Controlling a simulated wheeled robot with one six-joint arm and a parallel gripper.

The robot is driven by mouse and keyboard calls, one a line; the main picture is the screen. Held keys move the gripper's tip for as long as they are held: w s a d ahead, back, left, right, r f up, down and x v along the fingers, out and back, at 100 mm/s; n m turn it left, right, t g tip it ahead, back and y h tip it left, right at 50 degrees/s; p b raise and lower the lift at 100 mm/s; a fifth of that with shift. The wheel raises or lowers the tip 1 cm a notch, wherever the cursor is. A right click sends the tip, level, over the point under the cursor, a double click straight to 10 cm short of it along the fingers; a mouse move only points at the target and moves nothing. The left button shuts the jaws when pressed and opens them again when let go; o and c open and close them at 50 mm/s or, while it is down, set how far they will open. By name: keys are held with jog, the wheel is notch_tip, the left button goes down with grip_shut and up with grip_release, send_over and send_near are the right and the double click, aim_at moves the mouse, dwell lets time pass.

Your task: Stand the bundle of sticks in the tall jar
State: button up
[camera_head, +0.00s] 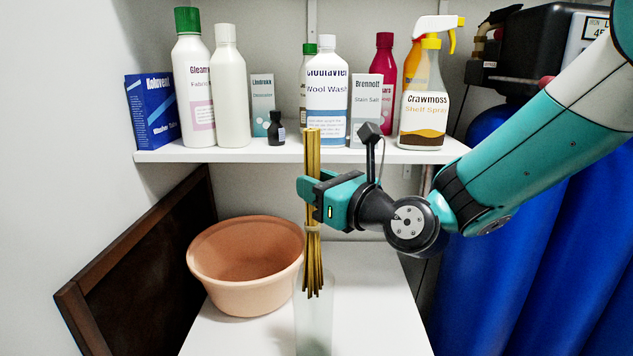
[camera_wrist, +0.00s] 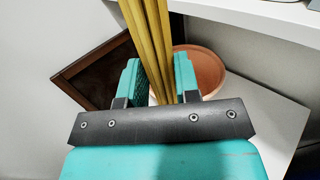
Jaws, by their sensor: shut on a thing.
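The bundle of sticks (camera_head: 313,155) is tan, long and thin, tied near its lower part with the lower ends fanning out slightly. My gripper (camera_head: 312,190) is shut on it around the middle and holds it upright. The bundle also shows between the teal fingers (camera_wrist: 160,78) in the wrist view. The tall jar (camera_head: 314,325) is clear, frosted-looking glass on the white lower surface, cut off by the bottom edge of the head view. The sticks' lower ends overlap the jar's top in the picture; I cannot tell for certain whether they are inside its mouth.
A terracotta bowl (camera_head: 245,300) stands just left of the jar. A white shelf (camera_head: 200,156) with several bottles and boxes is behind the bundle. A dark wooden panel (camera_head: 130,275) leans at the left. Blue tanks (camera_head: 540,260) stand at right. The white lower surface (camera_head: 375,300) is clear right of the jar.

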aim_at(318, 237)
jog(key=shift+f+b, duration=3.55)
jog(key=shift+f, duration=1.3)
jog(key=o, duration=1)
jog(key=b+v, duration=1.3)
jog(key=v, duration=0.4)
jog(key=shift+s, duration=0.2)
jog(key=shift+d, duration=0.1)
